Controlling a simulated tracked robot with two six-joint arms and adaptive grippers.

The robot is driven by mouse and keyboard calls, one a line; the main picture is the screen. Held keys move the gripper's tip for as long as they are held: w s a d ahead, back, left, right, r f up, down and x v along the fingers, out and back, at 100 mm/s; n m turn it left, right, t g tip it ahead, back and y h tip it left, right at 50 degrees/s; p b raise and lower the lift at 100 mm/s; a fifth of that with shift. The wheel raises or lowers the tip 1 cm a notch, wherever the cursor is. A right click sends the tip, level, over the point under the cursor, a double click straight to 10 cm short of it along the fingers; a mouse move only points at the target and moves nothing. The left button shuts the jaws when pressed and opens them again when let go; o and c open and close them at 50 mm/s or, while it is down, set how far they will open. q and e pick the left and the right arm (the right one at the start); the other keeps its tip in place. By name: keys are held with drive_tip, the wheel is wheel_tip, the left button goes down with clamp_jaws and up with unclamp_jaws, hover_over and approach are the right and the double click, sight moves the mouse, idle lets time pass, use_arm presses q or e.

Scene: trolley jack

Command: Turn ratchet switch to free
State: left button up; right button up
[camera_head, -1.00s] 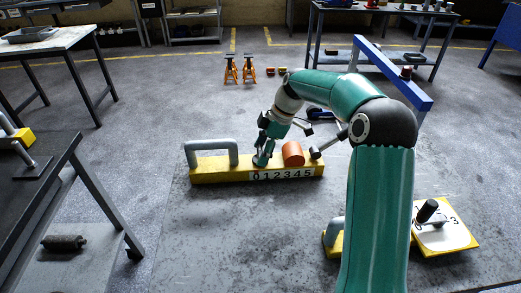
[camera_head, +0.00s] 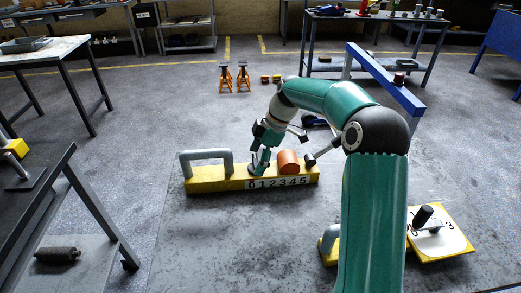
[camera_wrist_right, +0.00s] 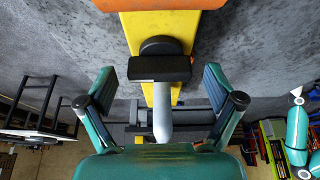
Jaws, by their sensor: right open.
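A yellow bar (camera_head: 210,183) numbered 0 to 5 lies on the floor, with a grey loop handle (camera_head: 206,155) and an orange cylinder (camera_head: 289,162). My right gripper (camera_head: 259,168) is low at the bar, left of the cylinder. In the right wrist view, my right gripper (camera_wrist_right: 162,88) is open, its fingers apart on either side of a grey tapered lever (camera_wrist_right: 163,118) with a black block (camera_wrist_right: 159,68), over the yellow bar (camera_wrist_right: 155,27). No finger visibly touches it. Which part is the ratchet switch is not marked. My left gripper is out of view.
A yellow-edged dial plate (camera_head: 451,242) with a black knob sits to the right of my arm. A blue beam (camera_head: 385,80) stands behind the arm. Orange jack stands (camera_head: 235,77) are farther back. Dark table (camera_head: 40,200) is at left. Floor around the bar's left is clear.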

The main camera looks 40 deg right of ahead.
drive_tip(key=v, duration=1.1)
drive_tip(key=shift+r, duration=0.35)
